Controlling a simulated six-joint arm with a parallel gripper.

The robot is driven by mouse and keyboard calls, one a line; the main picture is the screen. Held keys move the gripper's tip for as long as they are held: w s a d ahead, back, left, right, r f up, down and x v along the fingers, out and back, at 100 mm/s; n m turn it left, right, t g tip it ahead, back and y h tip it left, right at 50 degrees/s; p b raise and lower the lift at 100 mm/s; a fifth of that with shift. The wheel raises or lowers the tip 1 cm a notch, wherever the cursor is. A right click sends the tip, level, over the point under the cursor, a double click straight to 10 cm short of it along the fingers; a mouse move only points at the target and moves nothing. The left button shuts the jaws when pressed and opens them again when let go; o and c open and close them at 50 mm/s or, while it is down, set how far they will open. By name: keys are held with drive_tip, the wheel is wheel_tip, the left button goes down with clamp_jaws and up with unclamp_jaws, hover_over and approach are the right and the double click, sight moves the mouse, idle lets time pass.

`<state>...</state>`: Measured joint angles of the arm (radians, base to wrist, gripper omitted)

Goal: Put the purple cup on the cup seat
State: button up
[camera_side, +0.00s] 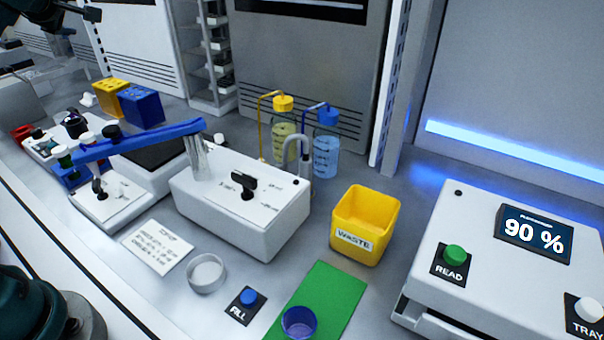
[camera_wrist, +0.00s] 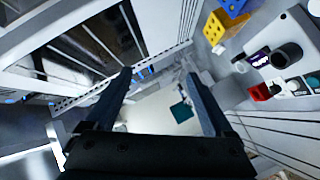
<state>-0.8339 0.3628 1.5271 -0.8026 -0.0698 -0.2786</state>
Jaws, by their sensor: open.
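The purple cup (camera_side: 299,322) stands upright on a green mat (camera_side: 336,289) at the bottom of the side view, partly cut by the frame's lower edge. A low, round white ring (camera_side: 207,273), which looks like the cup seat, lies empty on the bench to the left of the FILL button. My gripper (camera_wrist: 159,75) is open in the wrist view, with nothing between its two dark fingers. It points away from the cup and the ring, neither of which shows in that view.
A yellow WASTE bin (camera_side: 365,225) stands behind the mat. A white dispenser box (camera_side: 242,205) with a curved spout stands behind the ring. The FILL button (camera_side: 248,298) lies between ring and mat. The white reader (camera_side: 506,265) is at right. A blue bar (camera_side: 140,141) spans the left-hand equipment.

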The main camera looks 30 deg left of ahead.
drive_tip(key=s+a+r+n+g+y, duration=0.4)
drive_tip(key=s+a+g, duration=0.15)
drive_tip(key=s, duration=0.25)
drive_tip(key=s+f+n+g+h, duration=0.15)
drive_tip(key=s+g, duration=0.25)
drive_tip(key=s, duration=0.4)
drive_tip(key=s+f+n+g+h, duration=0.1)
drive_tip(key=s+f+n+g, duration=0.2)
drive_tip(key=s+g, duration=0.3)
drive_tip(key=s+d+f+g+h, duration=0.2)
drive_tip(key=s+d+f+h, duration=0.65)
drive_tip(key=s+d, duration=0.25)
drive_tip(key=shift+n+h, duration=0.35)
drive_tip(key=shift+h, duration=0.25)
drive_tip(key=f, duration=1.8)
drive_tip(key=shift+s+d, duration=0.1)
drive_tip(key=shift+d, duration=0.2)
drive_tip(key=shift+s+f, duration=0.15)
drive_tip(key=shift+f, duration=0.1)
drive_tip(key=shift+x, duration=2.35)
clamp_jaws()
